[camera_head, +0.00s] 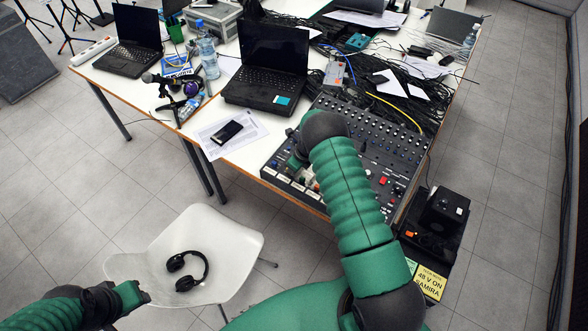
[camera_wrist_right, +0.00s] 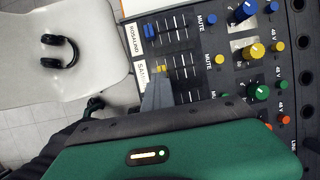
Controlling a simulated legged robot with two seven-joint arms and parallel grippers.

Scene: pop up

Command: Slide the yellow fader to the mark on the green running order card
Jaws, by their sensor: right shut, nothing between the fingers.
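The mixing desk (camera_head: 385,150) lies along the table's front right edge. In the right wrist view the yellow fader (camera_wrist_right: 162,70) sits in its slot beside a white name strip (camera_wrist_right: 141,74), partly covered by the finger. My right gripper (camera_wrist_right: 159,82) is shut and empty, its fingertips at the yellow fader; I cannot tell if they touch it. In the head view my right gripper (camera_head: 298,160) is over the desk's left part. A green card (camera_head: 411,265) shows beside my right arm, mostly hidden, its writing unreadable. My left gripper (camera_head: 132,295) is low at left, over the chair's edge.
A yellow note (camera_head: 431,283) reads "48 V ON SAMIRA". A white chair (camera_head: 225,245) holds black headphones (camera_head: 187,270). Laptops and cables crowd the table.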

